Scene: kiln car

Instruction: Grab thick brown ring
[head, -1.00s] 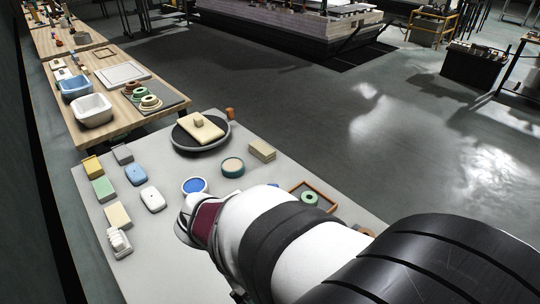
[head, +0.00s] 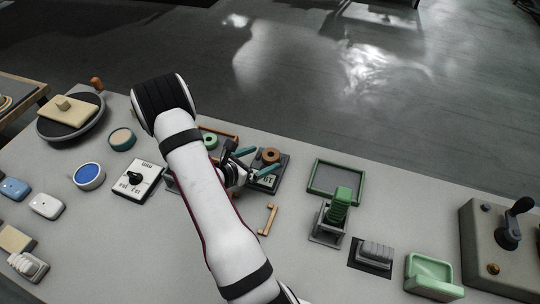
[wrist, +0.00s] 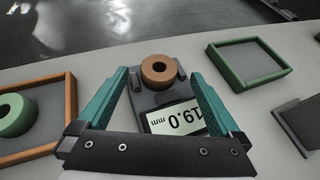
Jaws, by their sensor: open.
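The thick brown ring (head: 270,156) lies on a dark gauge with a lit display (head: 267,181), in the middle of the head view. In the wrist view the ring (wrist: 159,70) sits at the far end of the gauge, hole facing up, and the display (wrist: 175,118) reads 19.0 mm. My gripper (head: 243,162) is open, its teal fingers pointing toward the ring. In the wrist view my gripper (wrist: 157,88) has one finger on each side of the gauge, with the ring between and slightly beyond the fingertips. No contact with the ring shows.
A brown-framed tray (wrist: 68,110) with a green ring (wrist: 14,114) is left of the gauge. An empty green-framed tray (wrist: 247,58) is to its right. An orange handle (head: 268,219) lies in front. A green block on a stand (head: 337,209) stands to the right.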

